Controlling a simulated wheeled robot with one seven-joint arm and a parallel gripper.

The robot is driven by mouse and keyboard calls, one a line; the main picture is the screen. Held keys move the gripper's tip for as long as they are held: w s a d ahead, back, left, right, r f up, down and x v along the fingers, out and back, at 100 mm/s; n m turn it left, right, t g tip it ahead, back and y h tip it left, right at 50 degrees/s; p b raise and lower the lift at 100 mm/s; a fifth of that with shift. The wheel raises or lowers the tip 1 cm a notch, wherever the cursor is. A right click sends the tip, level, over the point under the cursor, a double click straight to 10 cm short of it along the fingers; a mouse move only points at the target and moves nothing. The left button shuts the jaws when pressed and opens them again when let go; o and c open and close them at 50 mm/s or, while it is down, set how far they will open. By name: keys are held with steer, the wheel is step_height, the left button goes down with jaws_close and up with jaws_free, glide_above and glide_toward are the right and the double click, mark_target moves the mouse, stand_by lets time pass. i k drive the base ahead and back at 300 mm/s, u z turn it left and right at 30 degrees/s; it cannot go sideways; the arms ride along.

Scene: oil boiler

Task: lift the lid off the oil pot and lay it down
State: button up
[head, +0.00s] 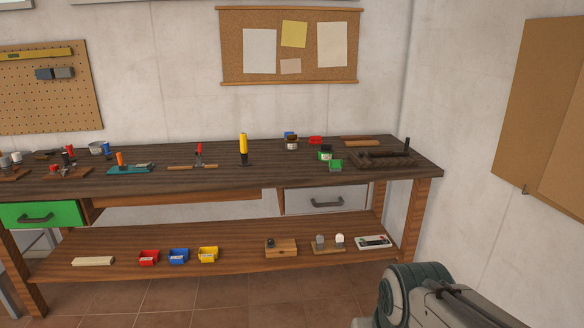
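I cannot make out for sure which thing is the oil pot or its lid. A small grey metal pot (97,147) stands at the back left of the dark wooden workbench (225,178), and its top is too small to read. A dark jar (292,143) stands at the back right of the bench, and another small dark jar with green (326,153) stands a little nearer. Part of my arm shows at the lower right, well in front of the bench. My gripper is not in view.
Tools on stands, including a yellow-handled one (243,148), stand along the bench. A dark frame-like tool (386,159) sits at the right end. The lower shelf (235,245) holds several small bins and blocks. Bare bench top shows along the front. A green drawer (42,215) is at left.

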mark_target(327, 148)
steer(key=u, duration=0.1)
steer(key=i, duration=3.15)
steer(key=u, duration=0.05)
